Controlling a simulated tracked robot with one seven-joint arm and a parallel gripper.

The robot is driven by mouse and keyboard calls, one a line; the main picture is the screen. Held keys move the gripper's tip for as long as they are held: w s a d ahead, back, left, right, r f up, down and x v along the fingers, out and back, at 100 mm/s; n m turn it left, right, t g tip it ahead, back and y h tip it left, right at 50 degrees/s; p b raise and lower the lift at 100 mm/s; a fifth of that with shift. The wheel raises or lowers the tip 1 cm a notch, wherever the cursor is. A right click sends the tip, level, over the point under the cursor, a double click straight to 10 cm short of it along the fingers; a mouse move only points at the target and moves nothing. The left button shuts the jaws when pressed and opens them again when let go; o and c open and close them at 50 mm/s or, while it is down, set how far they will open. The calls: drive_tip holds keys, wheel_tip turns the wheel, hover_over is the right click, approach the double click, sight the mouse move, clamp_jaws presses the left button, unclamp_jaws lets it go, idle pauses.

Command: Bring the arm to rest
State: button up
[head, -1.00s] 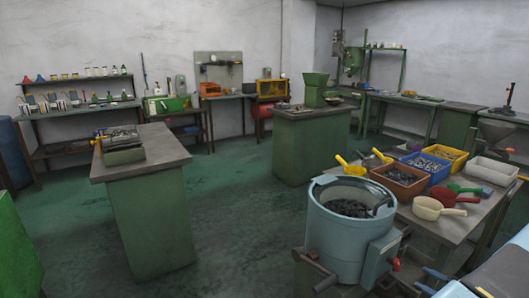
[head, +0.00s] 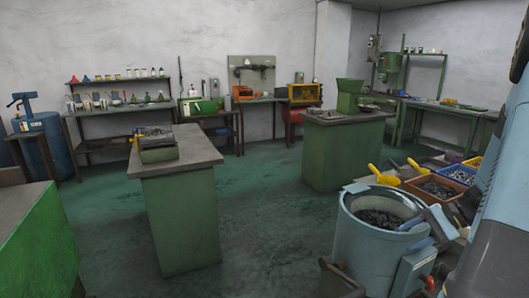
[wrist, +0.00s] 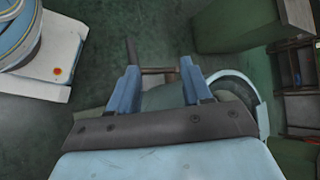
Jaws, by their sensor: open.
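My gripper (wrist: 159,82) shows in the wrist view with its two blue fingers apart and nothing between them. Beneath and around it are green floor and part of a pale rounded rim at the right, mostly hidden behind the fingers and palm.
A pale blue drum (head: 380,245) of dark parts stands close, left of my arm. Behind it are bins of parts (head: 435,189). A green workbench (head: 180,215) stands centre left, and a green cabinet (head: 35,240) at near left. Floor between (head: 265,225) is clear.

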drive_tip(key=s+a+r+n+t+h, duration=0.1)
drive_tip(key=s+a+r+n+h, duration=0.4)
drive_tip(key=s+a+r, duration=0.2)
drive_tip(key=s+a+r+n+t+h, duration=0.2)
drive_tip(key=s+a+r+n+h, duration=0.2)
drive_tip(key=a+r, duration=0.8)
drive_tip(key=shift+s+a+r+n+h, duration=0.2)
drive_tip(key=shift+s+r+n+h, duration=0.2)
drive_tip(key=shift+s+r+n, duration=1.05)
drive_tip(key=shift+s+f+m, duration=0.25)
drive_tip(key=shift+s+f, duration=0.05)
drive_tip(key=shift+f, duration=0.2)
